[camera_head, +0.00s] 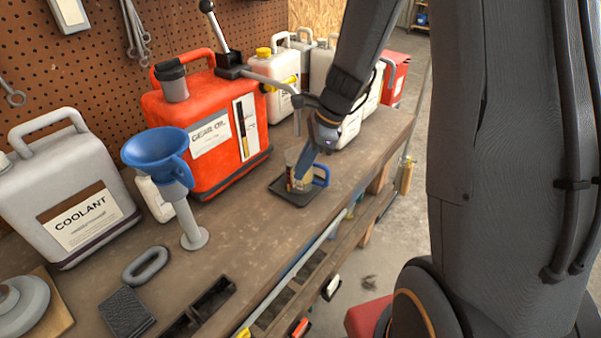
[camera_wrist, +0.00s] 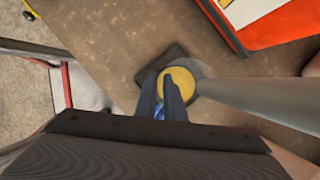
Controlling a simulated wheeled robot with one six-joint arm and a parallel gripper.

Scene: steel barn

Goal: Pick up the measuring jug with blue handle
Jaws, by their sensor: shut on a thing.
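The measuring jug (camera_head: 292,178) is a small clear vessel with amber contents and a blue handle (camera_head: 321,176) on its right side. It is at a small dark tray (camera_head: 291,197) on the workbench; I cannot tell whether it touches the tray. My gripper (camera_head: 301,172) points down at the jug and is shut on it, hiding part of it. In the wrist view the jug's round yellow contents (camera_wrist: 180,82) show beside my gripper's fingers (camera_wrist: 161,92), with a bit of blue between the fingers. The dark tray also shows there (camera_wrist: 160,62).
A red gear oil can (camera_head: 207,130) stands behind left, with a grey pump spout (camera_head: 268,78) reaching out above the jug. A blue funnel (camera_head: 158,150) on a stand and a coolant jug (camera_head: 75,190) are further left. The bench's front edge (camera_head: 345,207) is close.

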